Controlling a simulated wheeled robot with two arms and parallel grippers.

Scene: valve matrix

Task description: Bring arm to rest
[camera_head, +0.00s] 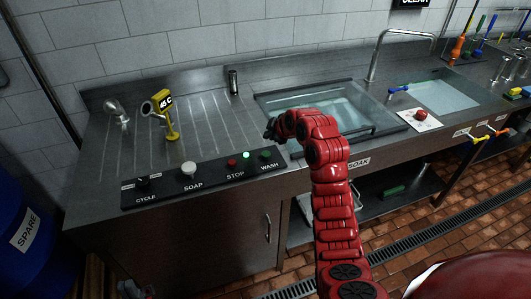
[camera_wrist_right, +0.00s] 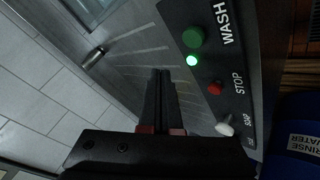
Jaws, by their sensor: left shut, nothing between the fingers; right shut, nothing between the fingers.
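My right arm (camera_head: 335,205) is red and reaches over the sink counter. Its gripper (camera_head: 272,128) is near the WASH end of the control panel (camera_head: 210,178). In the right wrist view the right gripper's fingers (camera_wrist_right: 163,78) are together and empty, apart from the panel's buttons. The green WASH button (camera_wrist_right: 193,37) has a lit green lamp (camera_wrist_right: 192,60) beside it. The red STOP button (camera_wrist_right: 214,87) and white SOAP knob (camera_wrist_right: 225,128) follow along the panel.
A glass-covered basin (camera_head: 335,110) lies behind the right arm. A yellow "45 C" sign (camera_head: 167,115) stands on the drainboard. A tall faucet (camera_head: 385,50) rises behind. A blue SPARE drum (camera_head: 25,235) is at left. A red knob on a white card (camera_head: 420,115) is at right.

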